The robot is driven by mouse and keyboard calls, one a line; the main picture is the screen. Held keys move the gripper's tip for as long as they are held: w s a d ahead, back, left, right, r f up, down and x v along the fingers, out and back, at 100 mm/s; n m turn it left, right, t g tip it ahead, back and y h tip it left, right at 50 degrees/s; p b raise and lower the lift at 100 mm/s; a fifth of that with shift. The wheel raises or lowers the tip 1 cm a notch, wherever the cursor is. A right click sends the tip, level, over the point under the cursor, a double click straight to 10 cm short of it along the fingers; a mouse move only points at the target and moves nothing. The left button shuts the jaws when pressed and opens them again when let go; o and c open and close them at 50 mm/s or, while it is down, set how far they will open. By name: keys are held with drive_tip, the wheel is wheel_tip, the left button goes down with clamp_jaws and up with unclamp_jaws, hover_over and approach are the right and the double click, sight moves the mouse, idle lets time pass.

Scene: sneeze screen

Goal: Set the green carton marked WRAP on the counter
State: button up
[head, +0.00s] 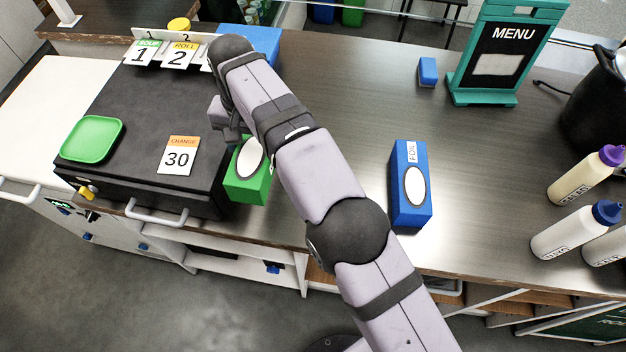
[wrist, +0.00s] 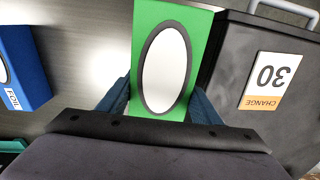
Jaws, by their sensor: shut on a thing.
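The green carton (head: 262,186) with a white oval is at the right side of the black box, near the counter's front edge, partly hidden by my arm in the head view. In the wrist view the green carton (wrist: 193,22) sits between my two fingers. My gripper (wrist: 160,105) is shut on it. I cannot see the word WRAP or tell whether the carton touches the counter (head: 335,95). In the head view my arm mostly hides the gripper.
A blue FOIL carton (head: 424,200) stands to the right. The black box (head: 110,120) with a CHANGE 30 card (head: 178,155) and green tray (head: 92,138) is close on the left. A MENU sign (head: 505,50) and several bottles (head: 585,175) are farther right. The counter's middle is clear.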

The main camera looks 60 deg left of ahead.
drive_tip(key=shift+f+p, duration=1.4)
drive_tip(key=shift+f, duration=3.55)
drive_tip(key=shift+f, duration=0.15)
drive_tip(key=o, duration=1.4)
wheel_tip(320, 180, up, 12)
drive_tip(key=shift+r+b, duration=0.15)
drive_tip(key=shift+b, duration=1)
